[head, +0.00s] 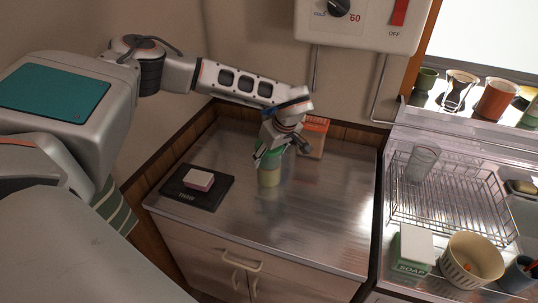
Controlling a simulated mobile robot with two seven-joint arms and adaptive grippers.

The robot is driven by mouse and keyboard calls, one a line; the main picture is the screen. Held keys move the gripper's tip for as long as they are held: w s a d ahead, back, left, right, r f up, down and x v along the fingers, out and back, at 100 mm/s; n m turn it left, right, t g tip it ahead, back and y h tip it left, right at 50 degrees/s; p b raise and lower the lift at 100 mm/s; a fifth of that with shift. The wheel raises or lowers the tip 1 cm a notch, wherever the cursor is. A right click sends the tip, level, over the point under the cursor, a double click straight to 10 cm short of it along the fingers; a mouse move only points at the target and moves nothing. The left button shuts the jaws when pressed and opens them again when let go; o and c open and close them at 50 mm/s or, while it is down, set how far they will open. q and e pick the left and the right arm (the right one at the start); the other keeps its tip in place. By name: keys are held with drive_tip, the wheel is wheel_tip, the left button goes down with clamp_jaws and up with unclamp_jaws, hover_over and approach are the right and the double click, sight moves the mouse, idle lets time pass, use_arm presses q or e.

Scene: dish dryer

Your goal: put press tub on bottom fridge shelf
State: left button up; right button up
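A small pale yellow-green tub (268,177), which I take to be the press tub, stands upright on the metal counter in the head view. My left gripper (272,153) reaches down from above, right at the top of the tub. A green part shows between the gripper and the tub; I cannot tell if it is a lid or part of the gripper. The fingers partly hide the tub's upper part, so whether they are closed on it is unclear. My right gripper is not in view. No fridge shelf shows.
A pink-and-white block (199,179) sits on a black slab (208,196) at the left. An orange box (314,133) stands behind the gripper. A wire dish rack (440,205), soap box (413,250) and bowl (472,258) are at the right. The counter's front right is clear.

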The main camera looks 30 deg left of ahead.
use_arm(q)
drive_tip(key=shift+o, duration=1.3)
drive_tip(key=shift+r, duration=0.1)
